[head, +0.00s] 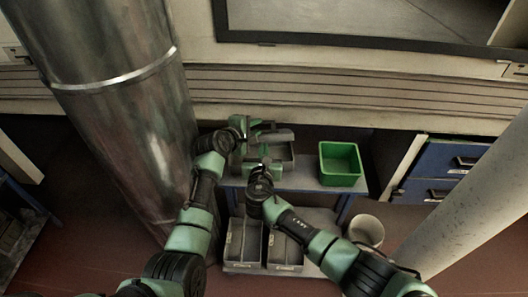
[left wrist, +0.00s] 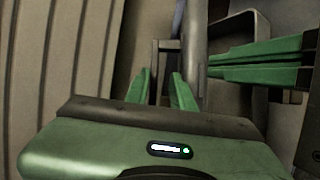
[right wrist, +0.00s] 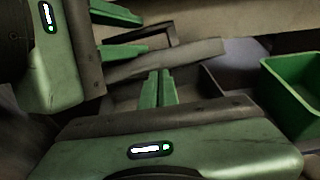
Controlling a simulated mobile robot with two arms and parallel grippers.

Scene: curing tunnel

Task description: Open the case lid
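A grey case (head: 281,153) stands on the table below the wall. Its grey lid (head: 278,135) shows as a slab at the case's back, apparently raised and tilted; it crosses the right wrist view (right wrist: 185,58). A thin dark handle-like loop (left wrist: 167,44) is beside the lid in the left wrist view. My left gripper (head: 262,128) is open, its fingers (left wrist: 160,88) apart near this loop; I cannot tell whether they touch it. My right gripper (head: 262,163) has its fingers (right wrist: 158,85) together over the case, tips close to the lid edge, with nothing visible between them.
A green bin (head: 340,163) stands on the table (head: 305,180) to the right. Grey bins (head: 285,252) sit on the lower shelf, with a pale bucket (head: 366,230) beside it. A large metal pipe (head: 125,110) rises at left; blue drawers (head: 440,175) are at right.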

